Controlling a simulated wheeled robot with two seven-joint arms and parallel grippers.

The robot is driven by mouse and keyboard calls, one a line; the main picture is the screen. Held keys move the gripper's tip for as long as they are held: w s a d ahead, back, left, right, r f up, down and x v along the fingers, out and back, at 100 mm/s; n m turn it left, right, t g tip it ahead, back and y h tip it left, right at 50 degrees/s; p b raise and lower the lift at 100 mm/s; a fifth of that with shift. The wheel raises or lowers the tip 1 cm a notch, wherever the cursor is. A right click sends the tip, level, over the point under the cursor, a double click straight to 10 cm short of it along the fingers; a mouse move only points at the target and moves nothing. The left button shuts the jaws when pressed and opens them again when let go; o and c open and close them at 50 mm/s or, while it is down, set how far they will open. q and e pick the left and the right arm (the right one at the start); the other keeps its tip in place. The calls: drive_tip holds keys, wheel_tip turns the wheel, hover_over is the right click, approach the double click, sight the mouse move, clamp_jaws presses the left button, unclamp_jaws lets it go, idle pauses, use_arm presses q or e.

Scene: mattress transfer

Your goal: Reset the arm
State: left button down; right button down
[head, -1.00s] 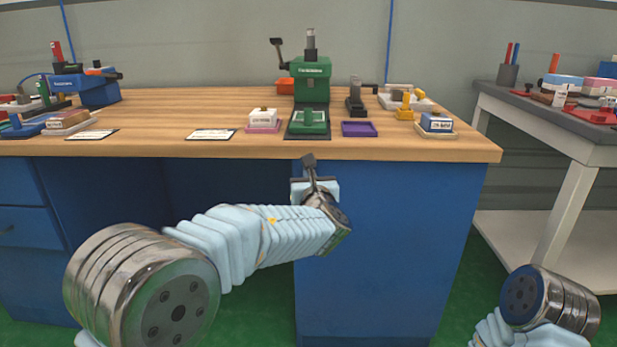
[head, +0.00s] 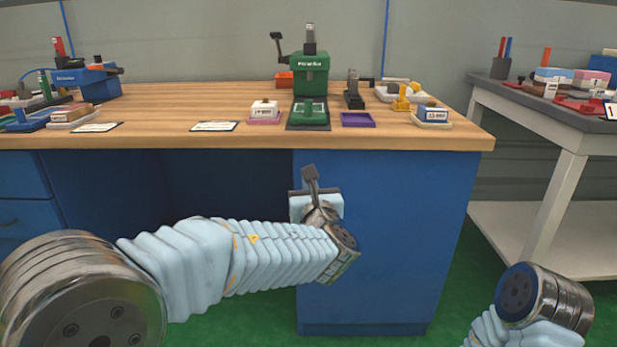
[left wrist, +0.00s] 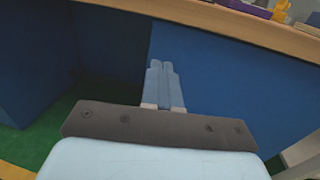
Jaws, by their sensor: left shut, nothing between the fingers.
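My left gripper (head: 311,173) is at the end of my left arm, in front of the blue workbench (head: 390,240) and below the level of its wooden top. In the left wrist view its two fingers (left wrist: 162,68) are together and empty, pointing at the blue bench front. The wooden edge runs above them in that view. My left arm stretches in from the left in the head view, bent at the middle. Only a metal joint and sleeve of my right arm show at the lower right; my right gripper is out of view.
On the bench top stand a green press (head: 311,80), a purple tray (head: 357,120), a white box on a pink tray (head: 264,110), and a blue-white box (head: 433,114). A grey side table (head: 545,110) stands at the right. Green floor (head: 455,290) is open between them.

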use_arm(q)
drive_tip(key=s+a+f+n+g+h+p, duration=0.1)
drive_tip(key=s+a+f+n+g, duration=0.2)
drive_tip(key=f, duration=0.7)
drive_tip(key=s+a+f+n+g+p, duration=0.1)
drive_tip(key=s+a+f+n+g, duration=0.15)
drive_tip(key=s+f+g, duration=0.6)
drive_tip(key=s+a+f+n+g+h+p, duration=0.15)
drive_tip(key=f+n, duration=0.25)
drive_tip(key=f, duration=0.9)
drive_tip(key=s+f+n+g+h+p, duration=0.2)
drive_tip(key=s+f+n, duration=0.4)
drive_tip(key=n, duration=0.7)
drive_tip(key=s+a+f+n+g+h+p, duration=0.1)
drive_tip(key=s+f+n+h+p, duration=0.2)
drive_tip(key=s+f+n, duration=0.3)
drive_tip(key=s+n, duration=0.4)
drive_tip(key=n, duration=0.2)
drive_tip(key=shift+s+f+n+g, duration=0.35)
drive_tip(key=shift+s+g, duration=0.05)
drive_tip(key=shift+h, duration=0.25)
